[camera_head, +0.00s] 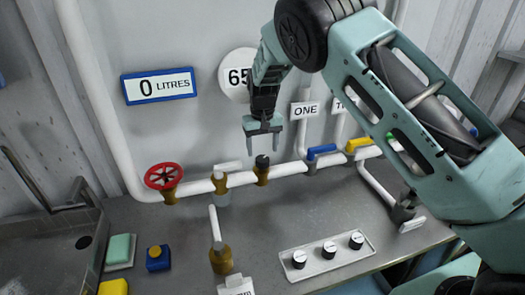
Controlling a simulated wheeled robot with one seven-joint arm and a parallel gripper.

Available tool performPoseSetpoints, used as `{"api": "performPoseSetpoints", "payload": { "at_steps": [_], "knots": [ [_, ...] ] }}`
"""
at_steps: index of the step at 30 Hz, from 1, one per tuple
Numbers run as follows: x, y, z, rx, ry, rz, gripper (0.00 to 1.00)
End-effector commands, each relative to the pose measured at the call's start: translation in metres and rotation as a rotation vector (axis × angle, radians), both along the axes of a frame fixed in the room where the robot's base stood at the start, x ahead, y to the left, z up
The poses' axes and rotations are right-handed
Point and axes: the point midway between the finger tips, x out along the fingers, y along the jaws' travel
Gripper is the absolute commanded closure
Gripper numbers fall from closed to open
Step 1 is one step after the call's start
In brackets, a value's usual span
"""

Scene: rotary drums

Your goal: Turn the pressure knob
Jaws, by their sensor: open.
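My gripper (263,145) is open and points down, in front of the grey wall and over the white pipe. A small black knob (262,160) on a brass fitting of this pipe shows just below and between the fingertips. I cannot tell whether the fingers touch it or reach around it. No pressure label can be read, so I cannot tell for sure that this is the pressure knob. A white panel (284,264) on the counter holds three black-and-white knobs, well below and right of my gripper.
A red valve wheel (163,176) and a brass valve (220,182) sit left on the pipe. Blue (321,151) and yellow (357,144) handles sit right. A "0 LITRES" display (159,86) hangs on the wall. A sponge (121,250) lies beside the sink.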

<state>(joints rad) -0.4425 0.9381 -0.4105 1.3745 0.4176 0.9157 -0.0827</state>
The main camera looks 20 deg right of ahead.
Motion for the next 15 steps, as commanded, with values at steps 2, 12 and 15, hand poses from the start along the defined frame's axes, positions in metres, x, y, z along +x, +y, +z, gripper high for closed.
{"api": "performPoseSetpoints", "payload": {
  "at_steps": [2, 12, 15],
  "knots": [
    [-0.001, -0.001, -0.011, -0.001, 0.003, -0.001, 0.36],
    [0.0, 0.0, -0.037, 0.0, -0.001, -0.001, 0.36],
    [0.0, 0.0, -0.038, 0.0, -0.001, -0.001, 0.36]
  ]
}}
